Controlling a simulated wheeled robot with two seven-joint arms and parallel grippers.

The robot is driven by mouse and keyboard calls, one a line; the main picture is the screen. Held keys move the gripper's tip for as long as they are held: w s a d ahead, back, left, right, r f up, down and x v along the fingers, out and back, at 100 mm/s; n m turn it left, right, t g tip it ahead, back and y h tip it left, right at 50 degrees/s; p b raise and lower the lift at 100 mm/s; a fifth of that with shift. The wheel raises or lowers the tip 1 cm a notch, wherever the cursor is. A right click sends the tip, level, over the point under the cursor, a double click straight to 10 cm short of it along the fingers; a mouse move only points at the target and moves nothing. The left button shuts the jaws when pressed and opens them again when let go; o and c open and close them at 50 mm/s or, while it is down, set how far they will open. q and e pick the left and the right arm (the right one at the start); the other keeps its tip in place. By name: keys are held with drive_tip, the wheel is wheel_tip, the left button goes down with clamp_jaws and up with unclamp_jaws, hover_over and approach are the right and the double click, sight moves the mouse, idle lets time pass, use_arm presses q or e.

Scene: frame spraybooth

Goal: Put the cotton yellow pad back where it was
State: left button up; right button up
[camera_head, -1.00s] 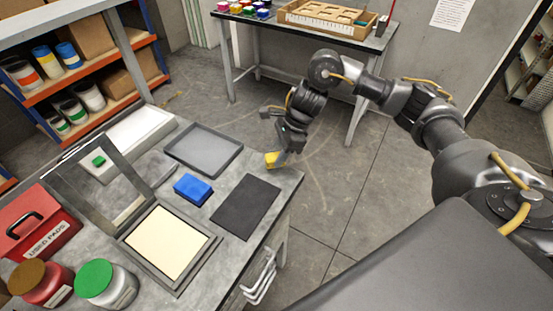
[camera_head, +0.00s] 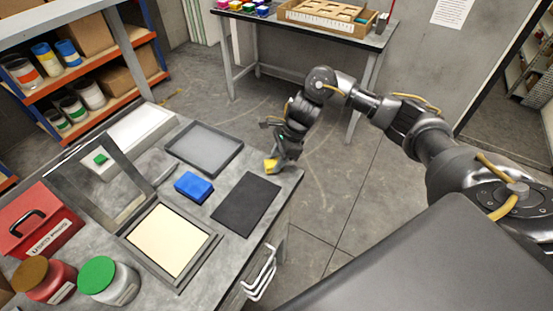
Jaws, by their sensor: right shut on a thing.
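The yellow pad (camera_head: 271,166) is in the fingers of my right gripper (camera_head: 276,160), which is shut on it. Pad and gripper are at the far right corner of the grey workbench, to the right of the grey tray and above the black mat in the picture. I cannot tell whether the pad touches the bench top. The gripper covers part of the pad. My left gripper does not show.
On the workbench (camera_head: 228,240) are a black mat (camera_head: 246,204), a blue block (camera_head: 194,187), a grey tray (camera_head: 204,147), a framed cream panel (camera_head: 166,240), a red used-pads box (camera_head: 35,222) and two jars. A back table holds a wooden tray (camera_head: 326,17) and several coloured pads (camera_head: 243,8).

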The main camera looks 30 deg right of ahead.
drive_tip(key=o, duration=1)
drive_tip(key=shift+r+p, duration=0.25)
drive_tip(key=shift+p, duration=0.2)
drive_tip(key=shift+d+r, duration=0.25)
drive_tip(key=shift+r, duration=0.05)
drive_tip(key=b+v, duration=0.1)
drive_tip(key=v, duration=1)
drive_tip(key=shift+b, duration=0.3)
